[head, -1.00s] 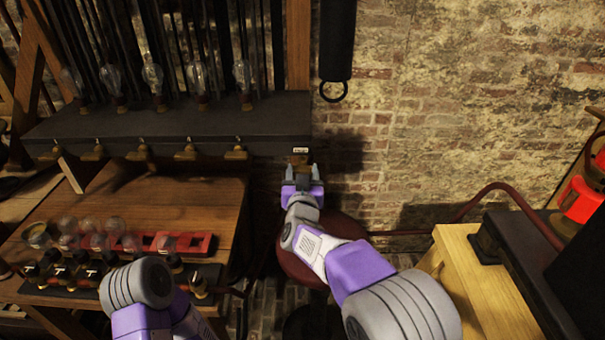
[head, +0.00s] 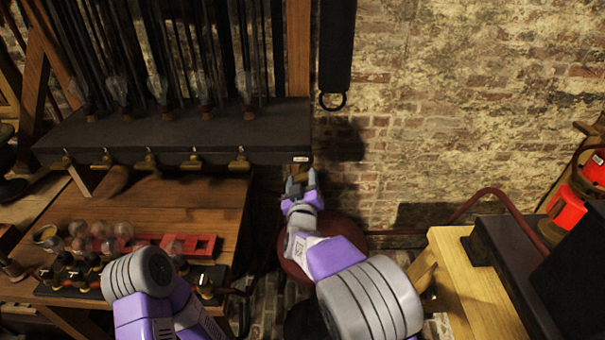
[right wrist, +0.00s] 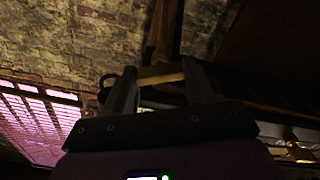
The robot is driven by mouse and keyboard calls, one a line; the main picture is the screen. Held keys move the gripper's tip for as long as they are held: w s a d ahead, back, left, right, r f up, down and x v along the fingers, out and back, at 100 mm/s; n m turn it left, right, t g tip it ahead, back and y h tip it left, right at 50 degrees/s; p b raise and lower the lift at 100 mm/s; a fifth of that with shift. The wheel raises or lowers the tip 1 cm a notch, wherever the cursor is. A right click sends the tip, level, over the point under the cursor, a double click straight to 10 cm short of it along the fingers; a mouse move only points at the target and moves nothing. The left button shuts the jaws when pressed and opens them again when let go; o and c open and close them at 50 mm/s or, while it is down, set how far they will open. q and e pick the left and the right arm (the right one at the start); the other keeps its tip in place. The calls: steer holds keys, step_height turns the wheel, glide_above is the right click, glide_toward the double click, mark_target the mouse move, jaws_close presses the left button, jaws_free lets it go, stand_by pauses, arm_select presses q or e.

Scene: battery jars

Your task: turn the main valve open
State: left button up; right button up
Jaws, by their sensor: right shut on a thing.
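The main valve's brass handle (right wrist: 160,76) shows in the right wrist view as a short bar between the two fingers of my right gripper (right wrist: 160,92). In the head view, my right gripper (head: 301,181) is just below the right end of the dark shelf, under a small white label (head: 301,160). It is shut on the handle, its jaws tilted. Much of the valve (head: 299,174) is hidden by the gripper and shelf. My left arm enters at the lower left; its gripper is not in view.
Several small brass taps line the dark shelf's (head: 180,133) front edge. A wooden table (head: 185,205) with a red rack (head: 190,244) and glass bulbs stands at left. A black strap (head: 335,45) with a ring hangs above the gripper. A pale wooden bench (head: 470,285) stands at right.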

steer(key=shift+n+p, duration=0.7)
steer(key=shift+n, duration=0.3)
steer(key=o, duration=1)
steer(key=shift+o, duration=0.2)
steer(key=s, duration=0.7)
steer(key=shift+s+p, duration=0.35)
steer(key=shift+p, duration=0.1)
